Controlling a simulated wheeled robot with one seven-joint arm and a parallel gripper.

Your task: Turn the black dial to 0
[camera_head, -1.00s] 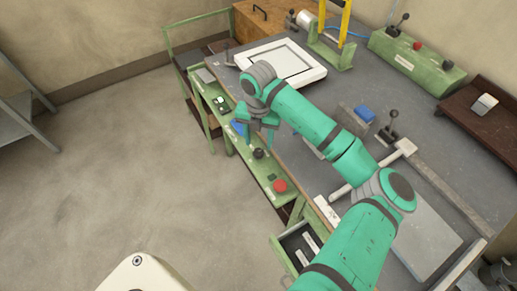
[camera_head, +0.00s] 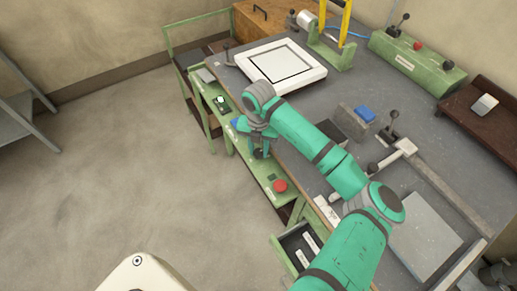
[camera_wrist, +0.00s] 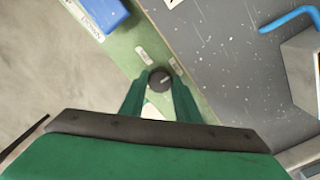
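The black dial (camera_wrist: 160,79) sits on the green front panel (camera_wrist: 125,40) of the bench. A light pointer line on it slants up to the right in the wrist view. Two small white labels (camera_wrist: 141,55) lie beside it; their text is too small to read. My gripper (camera_wrist: 160,84) is open, with one green finger on each side of the dial. I cannot tell whether the fingers touch it. In the head view my gripper (camera_head: 259,153) points down at the panel and mostly hides the dial.
A red button (camera_head: 280,186) is on the panel nearer the camera, above an open drawer (camera_head: 298,246). A blue part (camera_wrist: 103,12) is farther along the panel. A white frame (camera_head: 310,72), a blue block (camera_head: 365,114) and a lever clamp (camera_head: 392,128) are on the bench top.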

